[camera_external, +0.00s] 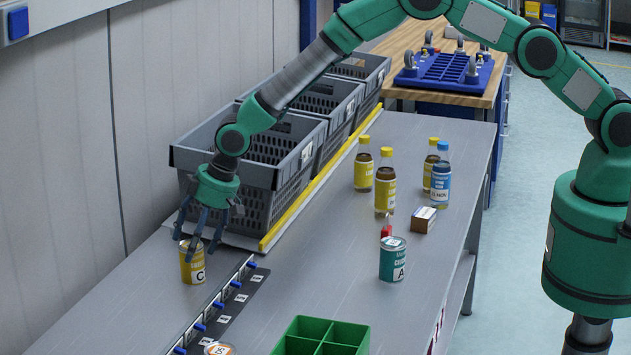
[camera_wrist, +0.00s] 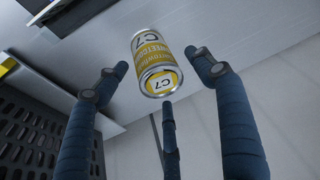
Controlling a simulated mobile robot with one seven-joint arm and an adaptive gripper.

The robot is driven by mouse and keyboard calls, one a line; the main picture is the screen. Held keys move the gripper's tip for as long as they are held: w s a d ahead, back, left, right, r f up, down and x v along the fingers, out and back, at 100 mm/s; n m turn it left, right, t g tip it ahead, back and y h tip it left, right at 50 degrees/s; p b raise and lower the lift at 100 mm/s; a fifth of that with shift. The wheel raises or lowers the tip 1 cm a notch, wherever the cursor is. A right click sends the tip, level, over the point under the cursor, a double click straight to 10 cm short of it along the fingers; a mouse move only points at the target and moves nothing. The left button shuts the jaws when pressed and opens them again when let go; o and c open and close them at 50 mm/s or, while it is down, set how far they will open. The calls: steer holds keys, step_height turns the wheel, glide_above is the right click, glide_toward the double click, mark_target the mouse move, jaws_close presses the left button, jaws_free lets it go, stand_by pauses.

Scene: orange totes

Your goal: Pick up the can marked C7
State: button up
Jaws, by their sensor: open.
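The can marked C7 (camera_external: 192,264) is yellow with a white label and stands upright on the grey table at the left in the external view. In the wrist view the can (camera_wrist: 158,62) shows "C7" on its lid and on its side. My gripper (camera_external: 201,240) is just above the can, pointing down, with its fingers spread around the can's top. In the wrist view my gripper (camera_wrist: 165,82) is open, with two fingers on either side of the can and one below it. Gaps show between the side fingers and the can.
Grey crates (camera_external: 250,190) stand behind my gripper, along a yellow strip (camera_external: 300,212). A black rail with blue clips (camera_external: 225,308) lies right of the can. A teal can (camera_external: 393,259), several bottles (camera_external: 385,190) and a green divided box (camera_external: 320,338) stand farther right.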

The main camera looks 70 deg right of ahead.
steer(key=shift+x, duration=1.45)
steer(key=c, duration=1.4)
steer(key=shift+o, duration=0.2)
steer(key=shift+r, duration=0.2)
steer(key=shift+r, duration=4.9)
